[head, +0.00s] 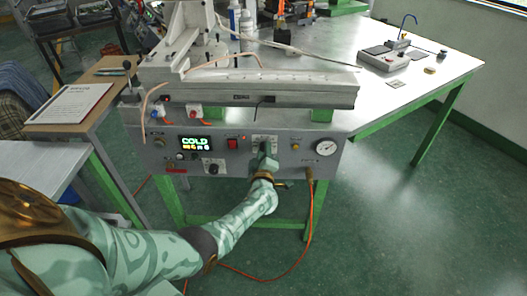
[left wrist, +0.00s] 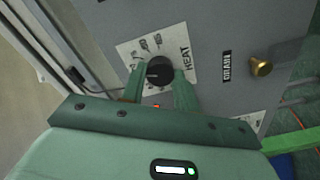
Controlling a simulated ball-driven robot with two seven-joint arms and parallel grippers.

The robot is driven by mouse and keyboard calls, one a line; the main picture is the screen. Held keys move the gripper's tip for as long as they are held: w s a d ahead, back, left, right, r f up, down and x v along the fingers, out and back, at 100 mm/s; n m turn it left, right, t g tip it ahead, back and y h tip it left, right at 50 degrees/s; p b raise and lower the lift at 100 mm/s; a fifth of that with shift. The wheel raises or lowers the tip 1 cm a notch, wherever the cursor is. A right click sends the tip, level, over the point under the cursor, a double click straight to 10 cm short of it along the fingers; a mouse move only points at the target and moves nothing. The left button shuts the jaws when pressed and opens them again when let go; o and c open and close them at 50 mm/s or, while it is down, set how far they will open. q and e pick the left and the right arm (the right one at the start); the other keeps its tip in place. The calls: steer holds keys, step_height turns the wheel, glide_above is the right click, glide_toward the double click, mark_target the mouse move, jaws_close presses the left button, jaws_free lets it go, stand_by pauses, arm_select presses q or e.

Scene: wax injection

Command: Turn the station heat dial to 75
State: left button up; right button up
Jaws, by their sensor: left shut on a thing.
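The heat dial (left wrist: 159,69) is a round black knob on a white scale plate marked HEAT in the left wrist view. My left gripper (left wrist: 159,78) has its two green fingers on either side of the knob, shut on it. In the head view my left gripper (head: 265,152) is at the front of the grey control panel (head: 225,166) and hides the knob. The scale numbers are tilted, and I cannot tell exactly which one the dial points to. A display (head: 195,143) left of the gripper reads COLD in green. My right gripper is not in view.
A red switch (head: 232,143) is left of the gripper, and a pressure gauge (head: 326,148) is at the panel's right. A brass drain knob (left wrist: 261,67) is beside the dial. An orange hose (head: 309,215) hangs below the panel. Open floor lies at the right.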

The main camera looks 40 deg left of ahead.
arm_select(q)
steer(key=m, duration=0.4)
steer(key=shift+d+f+m, duration=0.1)
steer(key=shift+f+m, duration=0.05)
steer(key=shift+m, duration=0.15)
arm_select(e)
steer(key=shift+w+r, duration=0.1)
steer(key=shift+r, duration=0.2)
arm_select(q)
steer(key=shift+p, duration=0.3)
steer(key=o, duration=1)
steer(key=shift+c, duration=0.2)
steer(key=p+v, duration=0.7)
steer(key=v, duration=0.9)
steer(key=shift+s, duration=0.2)
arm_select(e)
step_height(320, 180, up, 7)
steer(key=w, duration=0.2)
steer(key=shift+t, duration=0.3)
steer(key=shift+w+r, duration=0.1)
